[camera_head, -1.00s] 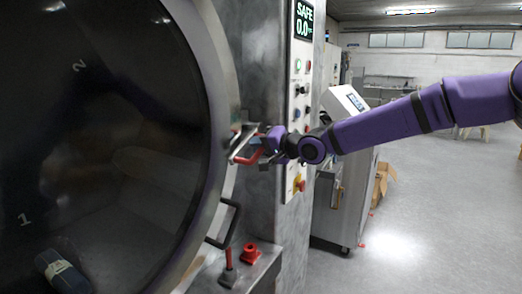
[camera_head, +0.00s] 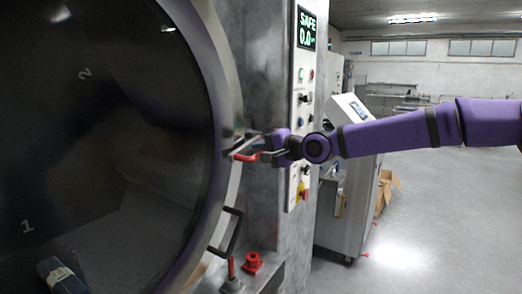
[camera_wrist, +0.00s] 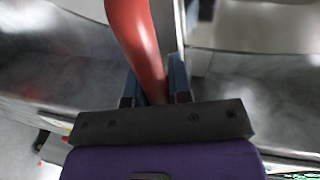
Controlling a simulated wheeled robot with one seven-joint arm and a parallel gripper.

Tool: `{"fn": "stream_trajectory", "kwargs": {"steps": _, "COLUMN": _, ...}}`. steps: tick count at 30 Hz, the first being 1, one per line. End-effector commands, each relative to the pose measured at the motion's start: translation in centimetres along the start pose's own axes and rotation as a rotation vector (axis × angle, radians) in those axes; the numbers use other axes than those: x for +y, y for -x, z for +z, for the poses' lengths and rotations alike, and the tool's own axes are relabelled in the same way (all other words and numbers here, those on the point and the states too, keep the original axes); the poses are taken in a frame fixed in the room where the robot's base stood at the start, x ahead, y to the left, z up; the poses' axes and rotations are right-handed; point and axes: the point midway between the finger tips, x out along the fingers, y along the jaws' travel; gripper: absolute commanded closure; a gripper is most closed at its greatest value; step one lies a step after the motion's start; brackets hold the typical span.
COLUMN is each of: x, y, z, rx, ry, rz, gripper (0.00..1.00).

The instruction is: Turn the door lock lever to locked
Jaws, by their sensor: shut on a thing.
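The round washer door (camera_head: 222,110) with its dark glass fills the left of the head view and appears closed or nearly so. The red door lock lever (camera_head: 245,157) is at the door's right rim, beside the steel column. My gripper (camera_head: 268,152) is at the lever's right end. In the wrist view the red lever (camera_wrist: 138,40) runs down between the two fingers of my gripper (camera_wrist: 158,88), which are shut on it. The exact contact at the fingertips is partly hidden by the gripper body.
A control panel (camera_head: 299,120) with buttons and a green SAFE display (camera_head: 306,28) is close behind my gripper. A black door handle (camera_head: 229,232) and a red knob (camera_head: 252,263) sit below. A grey cabinet (camera_head: 342,215) stands right; open floor (camera_head: 430,230) lies beyond.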

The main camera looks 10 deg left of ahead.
Motion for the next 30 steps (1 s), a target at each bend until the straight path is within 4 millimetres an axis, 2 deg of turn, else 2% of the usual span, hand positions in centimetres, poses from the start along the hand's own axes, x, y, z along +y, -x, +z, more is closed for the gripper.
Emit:
{"fn": "stream_trajectory", "kwargs": {"steps": 1, "x": -0.2, "y": 0.0, "z": -0.1, "rx": 0.002, "ry": -0.004, "rz": -0.004, "gripper": 1.00}}
{"fn": "stream_trajectory", "kwargs": {"steps": 2, "x": -0.2, "y": 0.0, "z": -0.1, "rx": 0.002, "ry": -0.004, "rz": -0.004, "gripper": 0.74}}
{"fn": "stream_trajectory", "kwargs": {"steps": 4, "x": -0.2, "y": 0.0, "z": -0.1, "rx": 0.002, "ry": -0.003, "rz": -0.004, "gripper": 0.58}}
{"fn": "stream_trajectory", "kwargs": {"steps": 5, "x": -0.1, "y": 0.0, "z": -0.1, "rx": 0.002, "ry": -0.003, "rz": -0.003, "gripper": 0.56}}
{"fn": "stream_trajectory", "kwargs": {"steps": 13, "x": -0.1, "y": 0.1, "z": -0.1, "rx": 0.001, "ry": -0.001, "rz": -0.002, "gripper": 0.56}}
{"fn": "stream_trajectory", "kwargs": {"steps": 17, "x": -0.1, "y": 0.7, "z": -0.1, "rx": 0.002, "ry": -0.001, "rz": -0.002, "gripper": 0.56}}
{"fn": "stream_trajectory", "kwargs": {"steps": 30, "x": 0.0, "y": 7.0, "z": -0.2, "rx": 0.003, "ry": -0.003, "rz": -0.001, "gripper": 0.56}}
